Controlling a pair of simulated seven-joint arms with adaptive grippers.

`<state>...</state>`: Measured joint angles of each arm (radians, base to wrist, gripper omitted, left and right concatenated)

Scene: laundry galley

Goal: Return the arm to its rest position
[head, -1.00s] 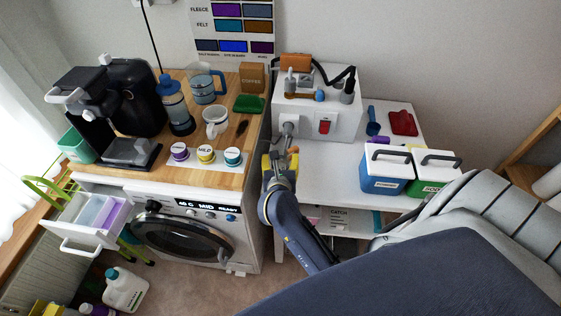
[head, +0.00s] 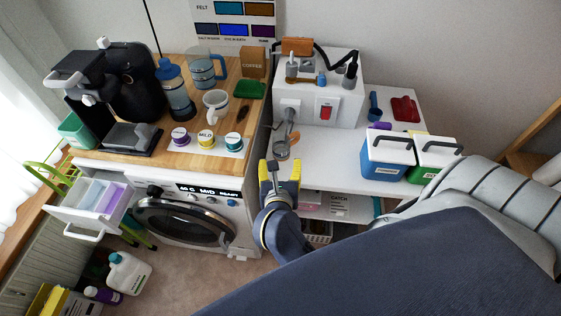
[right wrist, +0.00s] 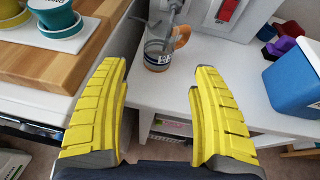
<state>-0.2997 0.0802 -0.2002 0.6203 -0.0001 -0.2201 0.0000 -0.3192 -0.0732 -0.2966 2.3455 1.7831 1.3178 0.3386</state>
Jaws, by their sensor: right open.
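My right gripper (head: 279,168) is open and empty in front of the white side table (head: 345,150). In the right wrist view its yellow fingers (right wrist: 158,75) are wide apart with nothing between them. A small glass cup (right wrist: 157,56) with an orange handle stands on the table beyond the fingertips, by the grey spout of the white machine (head: 345,88). The cup also shows in the head view (head: 281,151), apart from the gripper. My left gripper is not in view.
The wooden counter (head: 222,168) with several labelled tubs is close on the left, above the washing machine (head: 185,220). Blue (head: 384,160) and green (head: 425,168) boxes stand on the right of the table. Open floor lies in front of the washer.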

